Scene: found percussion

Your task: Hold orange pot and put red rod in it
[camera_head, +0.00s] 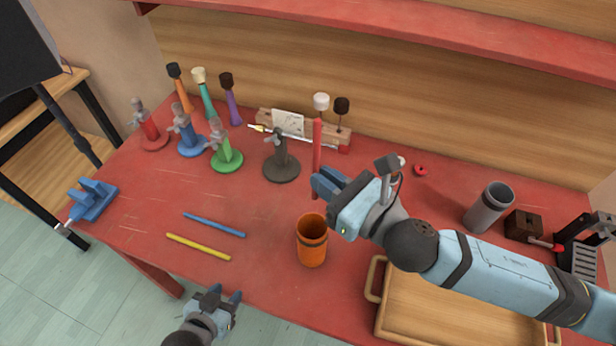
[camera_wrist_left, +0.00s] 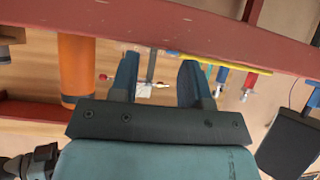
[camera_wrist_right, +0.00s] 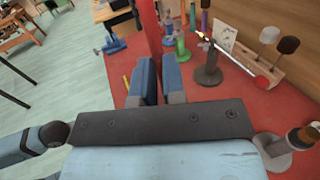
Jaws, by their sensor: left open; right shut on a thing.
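The orange pot (camera_head: 312,242) stands upright on the red table near its front edge. It also shows in the left wrist view (camera_wrist_left: 77,62). The red rod (camera_head: 317,140) is upright in my right gripper (camera_head: 322,184), which is shut on it above the table, behind the pot's rim and slightly to its right. The rod rises between the fingers in the right wrist view (camera_wrist_right: 151,30). My left gripper (camera_head: 218,296) is open and empty, in front of the table's front edge and to the left of the pot.
A blue rod (camera_head: 214,225) and a yellow rod (camera_head: 198,247) lie left of the pot. A wooden tray (camera_head: 384,314) is at the front right. A grey cup (camera_head: 488,207) stands at right. Several coloured stands, mallets and a wooden rack (camera_head: 344,142) are at the back.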

